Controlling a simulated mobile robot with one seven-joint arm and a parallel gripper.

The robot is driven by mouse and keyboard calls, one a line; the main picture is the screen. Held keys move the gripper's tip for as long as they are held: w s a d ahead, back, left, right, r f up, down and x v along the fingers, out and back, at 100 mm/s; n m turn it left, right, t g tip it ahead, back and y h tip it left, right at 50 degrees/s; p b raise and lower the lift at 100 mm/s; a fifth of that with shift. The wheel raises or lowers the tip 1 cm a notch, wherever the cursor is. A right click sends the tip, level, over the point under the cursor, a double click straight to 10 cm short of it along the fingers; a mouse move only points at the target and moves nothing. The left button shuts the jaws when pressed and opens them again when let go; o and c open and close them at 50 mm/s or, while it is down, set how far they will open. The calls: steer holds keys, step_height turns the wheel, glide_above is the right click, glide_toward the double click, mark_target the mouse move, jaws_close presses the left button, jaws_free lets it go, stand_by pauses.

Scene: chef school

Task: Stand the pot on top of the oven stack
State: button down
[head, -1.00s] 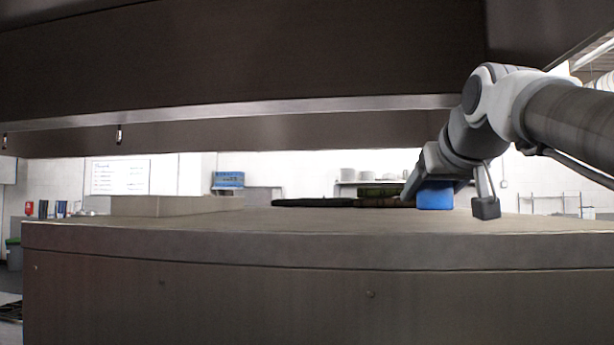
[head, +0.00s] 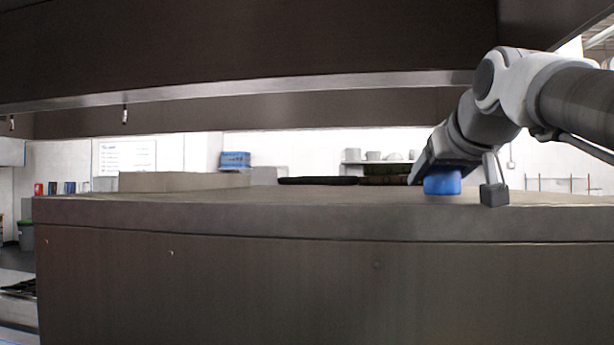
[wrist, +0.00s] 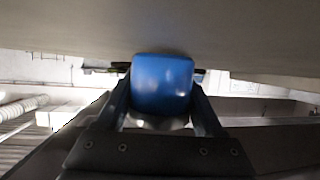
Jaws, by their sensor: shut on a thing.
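My gripper (head: 462,180) is at the right of the head view, shut on a smooth, rounded blue object, apparently the pot (head: 442,181). In the wrist view the blue pot (wrist: 162,82) sits between the two fingers, with a paler part below it. In the head view it shows just above the line of the flat top of a broad brown-grey metal unit, apparently the oven stack (head: 250,220). I cannot tell whether the pot touches that top. The gripper's far finger is partly hidden behind the pot.
A dark overhead hood (head: 240,40) hangs low above the unit's top, leaving a narrow gap. A pale low box shape (head: 180,181) shows at the left of the top. Dark flat items (head: 318,181) show near the middle. Much of the middle looks clear.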

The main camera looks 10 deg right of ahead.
steer(key=shift+f, duration=0.3)
jaws_free()
steer(key=b+v, duration=0.2)
steer(key=v, duration=1.5)
steer(key=shift+s+r, duration=0.15)
steer(key=shift+s, duration=0.1)
steer(key=shift+d, duration=0.1)
